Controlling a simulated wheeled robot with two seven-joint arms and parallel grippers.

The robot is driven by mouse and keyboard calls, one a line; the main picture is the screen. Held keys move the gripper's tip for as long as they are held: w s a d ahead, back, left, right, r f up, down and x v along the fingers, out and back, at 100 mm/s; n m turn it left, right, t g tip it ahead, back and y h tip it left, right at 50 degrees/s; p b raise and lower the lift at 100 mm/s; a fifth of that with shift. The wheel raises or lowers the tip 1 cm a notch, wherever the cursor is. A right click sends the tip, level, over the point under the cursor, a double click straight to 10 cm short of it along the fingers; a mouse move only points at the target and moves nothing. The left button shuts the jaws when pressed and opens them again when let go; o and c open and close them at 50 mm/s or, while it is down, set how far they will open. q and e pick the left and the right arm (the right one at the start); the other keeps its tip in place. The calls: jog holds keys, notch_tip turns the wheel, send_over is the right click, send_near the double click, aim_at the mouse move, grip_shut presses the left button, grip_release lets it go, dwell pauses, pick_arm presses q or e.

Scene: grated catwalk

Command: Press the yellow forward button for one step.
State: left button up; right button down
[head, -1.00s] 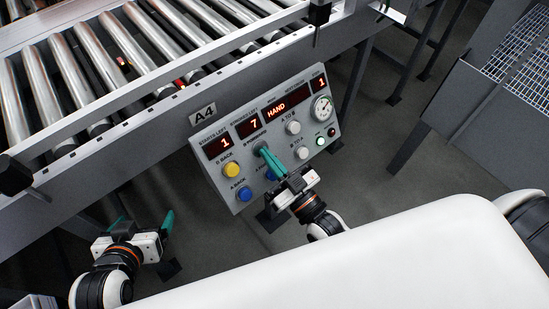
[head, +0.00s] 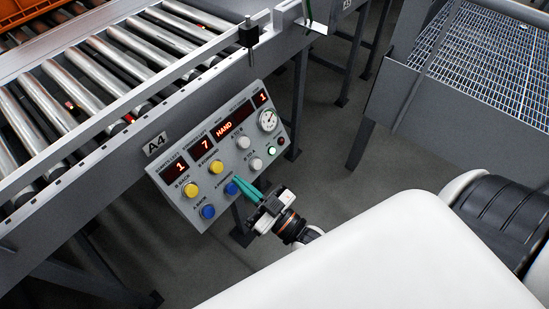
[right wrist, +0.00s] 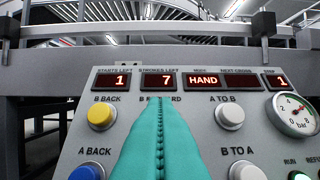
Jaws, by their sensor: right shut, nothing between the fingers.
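The grey control panel (head: 180,208) is tilted under the conveyor edge. Its yellow B FORWARD button (head: 216,166) shows uncovered in the head view; in the right wrist view my fingers hide it. A second yellow button, B BACK (head: 190,189), shows to its left and in the right wrist view (right wrist: 101,116). My right gripper (head: 238,182) is shut and empty, its teal fingertips beside the blue A FORWARD button (head: 231,188) in the head view. I cannot tell if they touch the panel. The displays (right wrist: 205,80) read 1, 7, HAND and 1. My left gripper is out of view.
Blue A BACK (head: 208,211) is at the panel's lower left. White A TO B (head: 243,143) and B TO A (head: 256,164) buttons and a pressure gauge (head: 268,121) are on the right. The roller conveyor (head: 75,95) lies behind; a grated platform (head: 480,60) stands at right.

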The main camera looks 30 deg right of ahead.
jog(key=v, duration=0.7)
jog(key=shift+s+d+f, duration=0.1)
jog(key=shift+s+d, duration=0.05)
jog(key=shift+s, duration=0.05)
dwell(3.9)
